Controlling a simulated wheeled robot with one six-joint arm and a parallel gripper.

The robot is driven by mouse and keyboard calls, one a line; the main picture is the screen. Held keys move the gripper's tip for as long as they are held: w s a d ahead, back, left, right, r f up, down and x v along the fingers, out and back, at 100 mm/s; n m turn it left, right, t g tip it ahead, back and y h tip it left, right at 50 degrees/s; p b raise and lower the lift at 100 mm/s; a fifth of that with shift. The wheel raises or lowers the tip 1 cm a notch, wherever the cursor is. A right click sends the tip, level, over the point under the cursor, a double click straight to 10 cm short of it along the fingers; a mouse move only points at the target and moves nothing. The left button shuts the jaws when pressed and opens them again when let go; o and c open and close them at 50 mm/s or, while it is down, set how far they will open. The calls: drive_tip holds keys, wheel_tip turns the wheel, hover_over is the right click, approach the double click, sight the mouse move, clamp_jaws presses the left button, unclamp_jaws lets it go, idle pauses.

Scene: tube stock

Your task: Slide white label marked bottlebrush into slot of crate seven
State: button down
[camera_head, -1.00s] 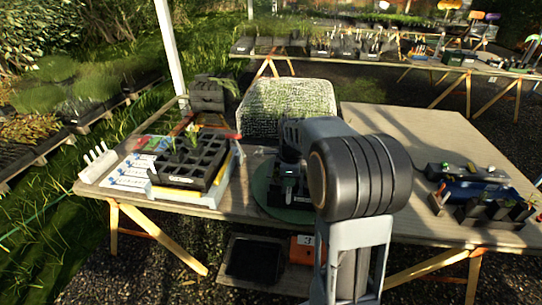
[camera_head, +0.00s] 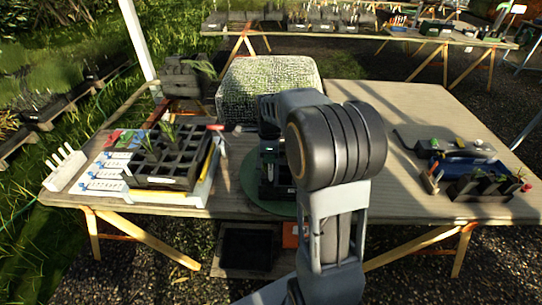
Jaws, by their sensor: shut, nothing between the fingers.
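Several white labels (camera_head: 103,185) with blue marks lie in a row at the left of the near table; their writing is too small to read, so I cannot tell which is marked bottlebrush. My gripper (camera_head: 268,158) points down over a round green disc (camera_head: 248,184), partly hidden by my arm; it is shut and appears to hold nothing. A dark crate (camera_head: 277,191) with a small pale mark stands on the disc, mostly hidden. Its number and slot cannot be made out, so I cannot confirm it as crate seven.
A mesh-covered mound (camera_head: 268,88) stands behind. A blue tool tray (camera_head: 462,168) and dark pots (camera_head: 480,188) lie at the right.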

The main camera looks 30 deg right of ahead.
sight(270, 181)
drive_tip(key=shift+f+b, duration=0.55)
drive_tip(key=shift+f, duration=0.25)
drive_tip(key=shift+f, duration=0.4)
idle(0.4)
drive_tip(key=shift+f+b, duration=1.95)
drive_tip(key=shift+f, duration=0.7)
drive_tip(key=shift+f, duration=0.25)
drive_tip(key=c, duration=1.8)
unclamp_jaws()
drive_tip(key=o, duration=0.5)
wheel_tip(270, 181, up, 14)
drive_tip(key=shift+f, duration=0.1)
